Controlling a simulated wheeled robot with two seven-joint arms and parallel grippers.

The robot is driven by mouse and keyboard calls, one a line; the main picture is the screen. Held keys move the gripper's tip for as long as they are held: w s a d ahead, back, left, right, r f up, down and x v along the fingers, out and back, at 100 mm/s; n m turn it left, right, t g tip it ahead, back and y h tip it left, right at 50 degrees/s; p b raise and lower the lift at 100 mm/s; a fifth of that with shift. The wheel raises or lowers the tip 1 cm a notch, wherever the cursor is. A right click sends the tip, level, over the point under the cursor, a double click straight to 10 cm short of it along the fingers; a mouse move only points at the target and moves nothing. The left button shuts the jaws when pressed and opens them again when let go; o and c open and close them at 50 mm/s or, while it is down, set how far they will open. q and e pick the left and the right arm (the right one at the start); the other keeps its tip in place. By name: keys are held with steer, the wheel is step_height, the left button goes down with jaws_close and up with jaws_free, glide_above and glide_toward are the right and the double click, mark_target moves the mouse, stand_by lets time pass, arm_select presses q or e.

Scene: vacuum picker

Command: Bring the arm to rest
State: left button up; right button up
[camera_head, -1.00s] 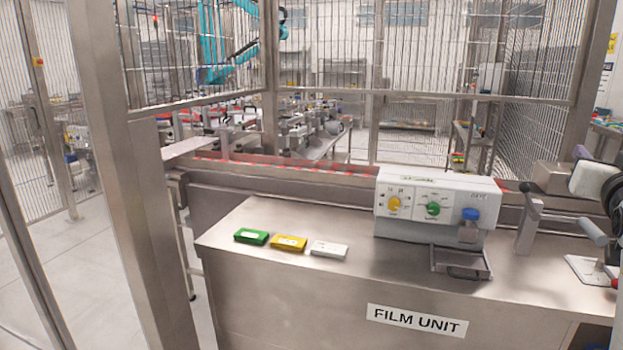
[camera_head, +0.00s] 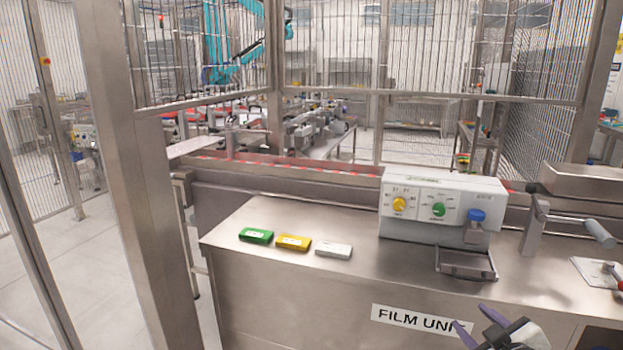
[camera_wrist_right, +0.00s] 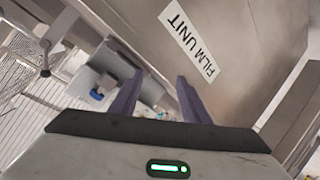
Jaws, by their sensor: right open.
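My right gripper (camera_head: 476,325) is at the bottom edge of the head view, low in front of the cabinet's FILM UNIT label (camera_head: 418,320). Its two purple fingers are apart with nothing between them, and one covers the end of the label. In the right wrist view the gripper (camera_wrist_right: 157,95) also shows open and empty, with the label (camera_wrist_right: 194,43) beyond its fingers. Most of my right arm is outside the head view. My left gripper is not in view.
The steel cabinet top (camera_head: 340,285) carries a control box (camera_head: 440,207) with yellow, green and blue knobs, and a small tray (camera_head: 466,263) below it. Green (camera_head: 256,236), yellow (camera_head: 293,243) and white (camera_head: 333,249) blocks lie left. A handle (camera_head: 598,233) stands right. Mesh fencing is behind.

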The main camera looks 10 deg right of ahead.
steer(key=s+a+f+n+g+y, duration=0.1)
steer(key=s+a+f+g+y, duration=0.1)
steer(key=s+a+f, duration=0.45)
steer(key=s+a+f+n+g+y, duration=0.15)
steer(key=s+a+f, duration=0.25)
steer(key=s+f, duration=0.55)
steer(key=s+a+f+n+g+y, duration=0.1)
steer(key=s+a+f+g+y, duration=0.1)
steer(key=s+a+f, duration=0.5)
steer(key=a+f+m, duration=0.1)
steer(key=a+m, duration=0.4)
steer(key=a, duration=0.5)
steer(key=shift+f+t+y, duration=0.25)
steer(key=shift+t+y, duration=0.2)
